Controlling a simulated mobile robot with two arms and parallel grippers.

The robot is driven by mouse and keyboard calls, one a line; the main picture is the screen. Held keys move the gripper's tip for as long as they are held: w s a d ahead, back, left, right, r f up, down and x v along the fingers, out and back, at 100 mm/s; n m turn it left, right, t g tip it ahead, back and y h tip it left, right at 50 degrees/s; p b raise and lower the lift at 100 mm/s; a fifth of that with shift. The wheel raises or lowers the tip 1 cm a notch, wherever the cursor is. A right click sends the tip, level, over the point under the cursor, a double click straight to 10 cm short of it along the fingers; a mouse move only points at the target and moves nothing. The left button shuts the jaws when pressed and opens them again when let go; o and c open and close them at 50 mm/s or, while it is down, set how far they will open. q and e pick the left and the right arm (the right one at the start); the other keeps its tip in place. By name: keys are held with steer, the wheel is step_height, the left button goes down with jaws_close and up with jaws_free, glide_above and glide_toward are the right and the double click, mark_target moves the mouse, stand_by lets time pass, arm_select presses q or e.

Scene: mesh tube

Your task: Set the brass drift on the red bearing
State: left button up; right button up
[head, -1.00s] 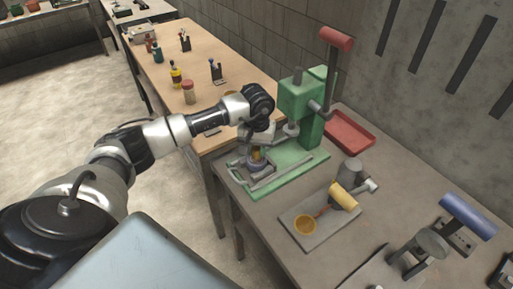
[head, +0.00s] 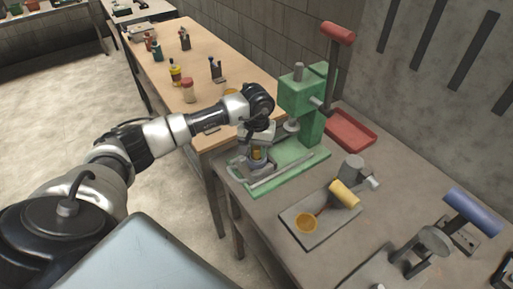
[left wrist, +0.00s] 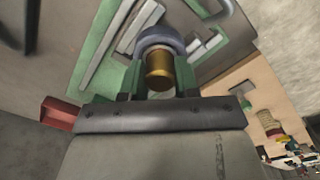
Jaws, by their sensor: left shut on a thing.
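My left gripper (head: 257,148) is over the base of the green press, shut on the brass drift (head: 257,154). In the left wrist view the drift (left wrist: 158,72) is a short gold cylinder between the fingers. Beyond its end is a blue-grey ring (left wrist: 160,36) on the green press base. The ring also shows just below the drift in the head view (head: 258,167). I cannot tell whether drift and ring touch. No red bearing can be made out; the gripper and drift cover part of that spot. My right gripper is not in view.
The green press (head: 303,105) with a red-ended lever stands behind the gripper. A red tray (head: 350,130) lies to its right. A grey plate (head: 306,232) with a yellow-handled tool (head: 343,193) is in front, and a blue-handled tool (head: 468,212) stands farther right.

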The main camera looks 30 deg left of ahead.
arm_select(q)
steer(key=o, duration=1.1)
step_height(320, 180, up, 11)
steer(key=b, duration=0.2)
steer(key=shift+f+b, duration=0.1)
steer(key=shift+b, duration=0.3)
